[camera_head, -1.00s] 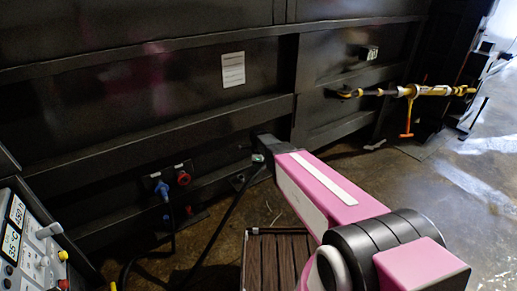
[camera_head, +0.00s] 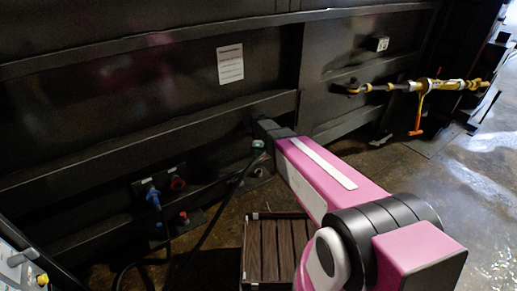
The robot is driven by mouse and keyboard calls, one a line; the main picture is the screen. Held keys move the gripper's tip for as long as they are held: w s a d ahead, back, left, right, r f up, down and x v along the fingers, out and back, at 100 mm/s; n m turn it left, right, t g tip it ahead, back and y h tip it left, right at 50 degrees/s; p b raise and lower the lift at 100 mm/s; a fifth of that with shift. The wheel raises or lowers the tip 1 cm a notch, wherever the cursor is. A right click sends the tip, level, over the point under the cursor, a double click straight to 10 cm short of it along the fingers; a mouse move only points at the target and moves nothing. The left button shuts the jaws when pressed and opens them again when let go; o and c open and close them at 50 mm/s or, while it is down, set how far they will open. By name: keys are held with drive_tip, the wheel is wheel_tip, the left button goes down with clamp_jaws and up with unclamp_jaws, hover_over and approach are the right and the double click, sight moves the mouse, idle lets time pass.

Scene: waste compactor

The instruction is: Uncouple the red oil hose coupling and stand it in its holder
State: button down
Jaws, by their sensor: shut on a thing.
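My gripper (camera_head: 259,146) is small and partly hidden at the far end of my pink arm, in front of the dark container wall. It is shut on the end of a dark hose (camera_head: 228,180), which hangs from it down to the left. This end appears to be the red oil hose coupling, but its red colour does not show. On the wall to the left is an empty-looking red socket (camera_head: 178,184), apart from my gripper. Below it, a low dark holder plate (camera_head: 196,216) carries a red piece (camera_head: 183,217) and a blue piece (camera_head: 158,228).
A blue coupling (camera_head: 152,195) with its hose sits on the wall beside the red socket. A slatted brown crate (camera_head: 251,262) stands on the floor below my arm. A control box (camera_head: 22,270) is at lower left. A yellow turnbuckle (camera_head: 430,86) is at right.

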idle(0.4)
drive_tip(key=n, duration=0.3)
drive_tip(key=shift+s+d+t+h, duration=0.15)
drive_tip(key=shift+s+t+h, duration=0.15)
drive_tip(key=shift+t, duration=0.1)
drive_tip(key=n, duration=0.2)
drive_tip(key=n+t, duration=0.1)
drive_tip(key=n, duration=0.1)
drive_tip(key=shift+s+d+f, duration=0.1)
drive_tip(key=shift+s+d, duration=0.05)
wheel_tip(320, 180, down, 7)
drive_tip(key=s+n+t+y, duration=0.1)
drive_tip(key=n+t, duration=0.1)
drive_tip(key=n, duration=0.7)
drive_tip(key=d+n+t+y, duration=0.1)
drive_tip(key=n+t, duration=0.1)
drive_tip(key=n, duration=0.8)
drive_tip(key=shift+s+t+y, duration=0.3)
drive_tip(key=shift+s+y, duration=0.1)
drive_tip(key=shift+d+f, duration=0.1)
drive_tip(key=shift+f, duration=1.65)
idle(1.3)
